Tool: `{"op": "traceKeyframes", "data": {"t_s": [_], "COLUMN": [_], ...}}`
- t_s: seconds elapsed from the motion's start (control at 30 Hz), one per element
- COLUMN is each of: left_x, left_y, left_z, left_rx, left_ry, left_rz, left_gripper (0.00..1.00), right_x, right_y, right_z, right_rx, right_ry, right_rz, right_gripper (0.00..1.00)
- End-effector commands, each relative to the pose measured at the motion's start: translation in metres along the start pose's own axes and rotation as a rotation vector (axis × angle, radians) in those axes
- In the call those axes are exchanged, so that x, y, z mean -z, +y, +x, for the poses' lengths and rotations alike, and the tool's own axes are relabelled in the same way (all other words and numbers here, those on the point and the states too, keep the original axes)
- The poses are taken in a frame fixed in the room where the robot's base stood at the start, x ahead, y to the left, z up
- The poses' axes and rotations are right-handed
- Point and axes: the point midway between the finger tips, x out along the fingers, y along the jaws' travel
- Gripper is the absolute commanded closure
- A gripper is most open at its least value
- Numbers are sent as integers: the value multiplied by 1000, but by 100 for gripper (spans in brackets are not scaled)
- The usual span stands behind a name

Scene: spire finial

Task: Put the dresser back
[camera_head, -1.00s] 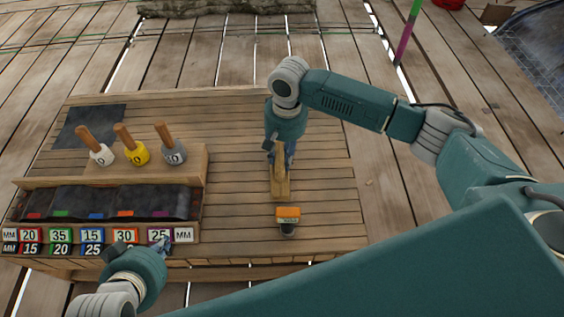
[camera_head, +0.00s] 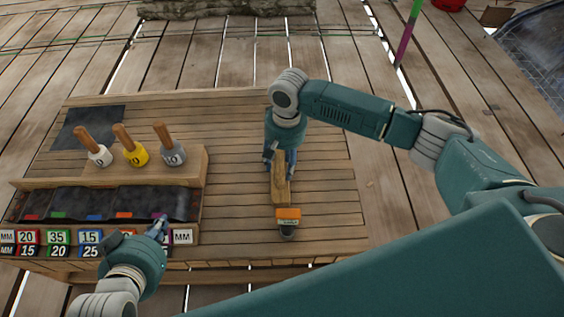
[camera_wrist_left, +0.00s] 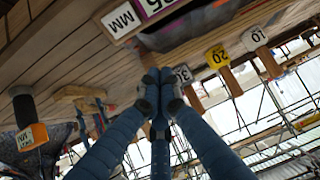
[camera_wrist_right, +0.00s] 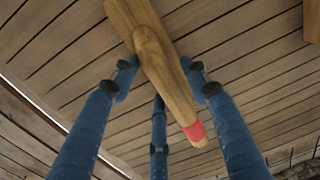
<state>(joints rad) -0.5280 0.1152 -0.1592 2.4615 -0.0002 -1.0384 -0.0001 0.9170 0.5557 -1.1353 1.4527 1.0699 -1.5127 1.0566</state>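The wooden tool, which I take to be the dresser (camera_head: 280,190), lies on the slatted bench right of the tool rack. In the right wrist view its wooden body (camera_wrist_right: 160,60) runs diagonally, with a red band near the lower end. My right gripper (camera_head: 280,160) is open, its fingers on either side of the wood with gaps showing.
An orange-labelled tool with a dark handle (camera_head: 288,216) lies just in front of the dresser. Three wooden-handled tools with white, yellow and grey heads (camera_head: 135,153) stand on the rack block. A dark mat (camera_head: 88,127) lies at back left. Bench slats behind the dresser are clear.

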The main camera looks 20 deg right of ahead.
Motion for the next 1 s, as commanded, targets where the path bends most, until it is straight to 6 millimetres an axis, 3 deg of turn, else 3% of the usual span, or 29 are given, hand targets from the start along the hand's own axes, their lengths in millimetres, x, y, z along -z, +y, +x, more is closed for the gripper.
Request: {"op": "traceKeyframes", "data": {"t_s": [0.43, 0.77, 1.0], "left_x": [5, -69, -118], "left_y": [1, -7, -13], "left_z": [-1, -25, -58], "left_rx": [-2, 15, 27], "left_ry": [18, -287, -511], "left_rz": [0, -6, -13], "left_gripper": [100, 100, 100], "right_x": [0, 0, 0], "right_y": [0, 0, -1], "right_z": [-6, -39, -68], "right_rx": [1, 1, 2], "right_ry": [0, 0, 0], "right_rz": [0, 0, 0], "right_gripper": [51, 51, 51]}}
